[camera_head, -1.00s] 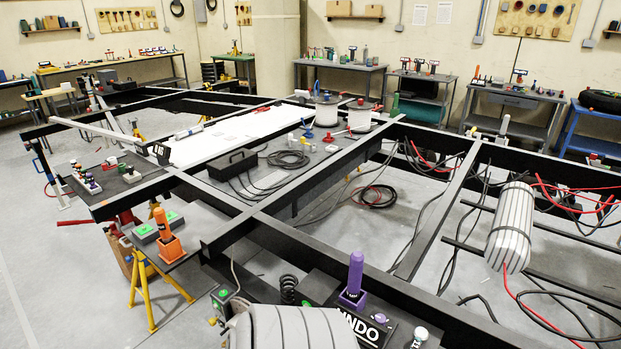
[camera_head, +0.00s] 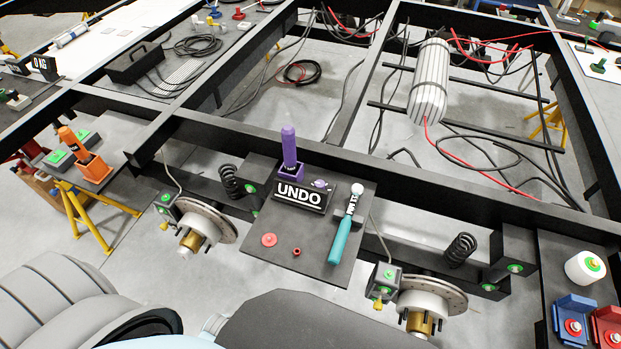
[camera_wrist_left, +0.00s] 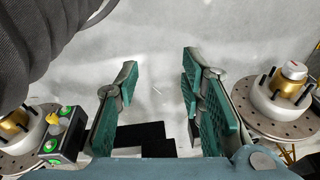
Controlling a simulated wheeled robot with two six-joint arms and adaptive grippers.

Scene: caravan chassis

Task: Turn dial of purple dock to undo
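The purple dock (camera_head: 290,172) sits on a dark plate in the middle of the head view, with a purple handled piece (camera_head: 289,146) standing upright in it. Against it is a black box (camera_head: 301,198) lettered UNDO. A small purple dial (camera_head: 320,184) is on the box's top right; its exact setting is too small to read. My left gripper (camera_wrist_left: 158,105) shows in the left wrist view, its green-padded fingers wide apart with nothing between them, above grey floor. No dock shows in that view. My right gripper is in neither view.
A teal-handled tool (camera_head: 345,232), a red button-like disc (camera_head: 269,240) and a small red ring (camera_head: 296,251) lie on the dark plate (camera_head: 312,265). Brake discs (camera_head: 206,222) flank it. Black chassis beams (camera_head: 390,172) run behind. An orange dock (camera_head: 96,170) stands at left.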

